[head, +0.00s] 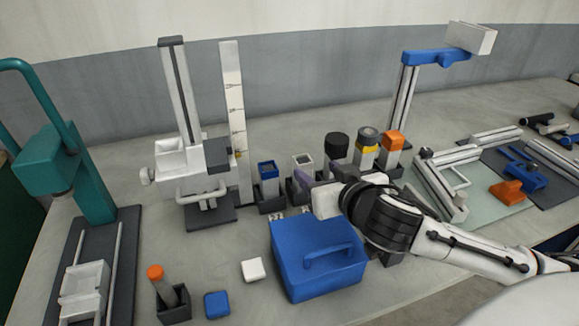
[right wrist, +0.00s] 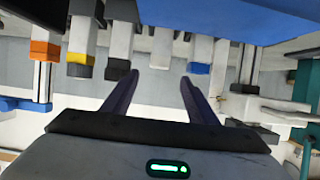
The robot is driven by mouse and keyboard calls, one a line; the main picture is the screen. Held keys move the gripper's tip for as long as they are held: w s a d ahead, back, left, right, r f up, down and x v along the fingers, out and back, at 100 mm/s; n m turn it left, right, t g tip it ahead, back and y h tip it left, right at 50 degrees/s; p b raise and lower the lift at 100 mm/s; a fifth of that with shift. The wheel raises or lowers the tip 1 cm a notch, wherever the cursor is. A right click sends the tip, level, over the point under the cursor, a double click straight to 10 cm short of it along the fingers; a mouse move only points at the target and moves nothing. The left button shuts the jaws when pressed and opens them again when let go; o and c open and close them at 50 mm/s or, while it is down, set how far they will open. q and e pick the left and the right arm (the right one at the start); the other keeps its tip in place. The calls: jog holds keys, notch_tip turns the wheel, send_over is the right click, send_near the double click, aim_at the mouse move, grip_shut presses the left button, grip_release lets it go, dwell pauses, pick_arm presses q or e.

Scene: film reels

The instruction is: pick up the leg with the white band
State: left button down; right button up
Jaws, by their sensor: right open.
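Several upright legs stand in dark holders in a row at the middle of the bench. The leg with the white band appears to be the pale-topped one (head: 303,160), between the blue-topped leg (head: 267,171) and the black-topped leg (head: 336,147). In the right wrist view, which looks inverted, the white-banded leg (right wrist: 161,48) lies beyond the gap between my fingers. My right gripper (head: 308,184) is open and empty, in front of the row; its two purple fingers also show in the right wrist view (right wrist: 158,88). It partly hides the holders. My left gripper is not in view.
A blue box with a handle (head: 318,262) stands just below my right gripper. Yellow-banded (head: 366,147) and orange-topped (head: 392,141) legs stand to the right. A white stand (head: 190,110) and tall ruler (head: 235,120) are to the left. A white block (head: 253,270) lies in front.

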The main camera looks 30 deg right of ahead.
aim_at(303, 161)
jog(key=x, duration=0.9)
jog(key=shift+p, duration=0.35)
jog(key=shift+s, duration=0.1)
grip_shut()
